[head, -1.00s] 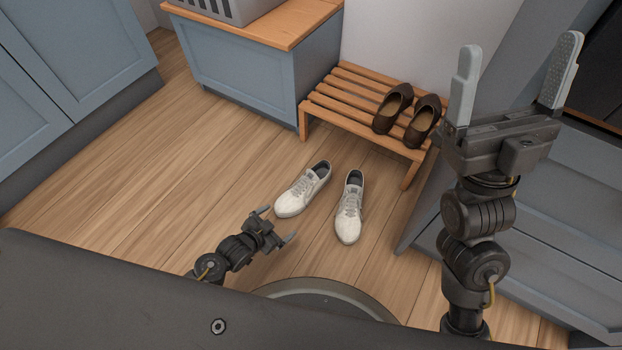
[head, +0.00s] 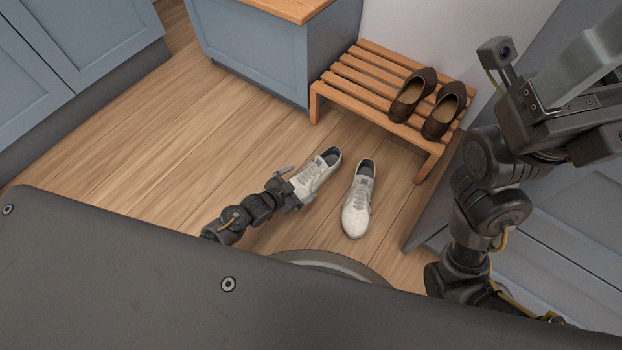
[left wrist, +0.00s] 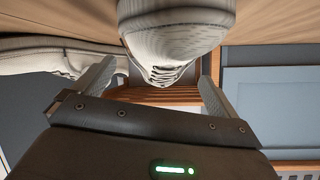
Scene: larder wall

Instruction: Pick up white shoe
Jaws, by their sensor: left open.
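Two white shoes stand side by side on the wooden floor in the head view, the left one (head: 319,171) and the right one (head: 358,200), toes toward me. My left gripper (head: 294,188) is open at the toe end of the left shoe and hides part of it. In the left wrist view the toe of this shoe (left wrist: 175,40) shows ahead of the spread fingers (left wrist: 155,85), and the other shoe (left wrist: 40,55) lies to the left. I cannot tell if the fingers touch the shoe. My right gripper (head: 590,85) is raised at the right edge, partly cut off.
A slatted wooden bench (head: 350,90) behind the shoes carries a pair of dark brown shoes (head: 427,102). A blue cabinet (head: 255,50) with a wooden top stands at the back. The floor (head: 150,150) to the left is clear.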

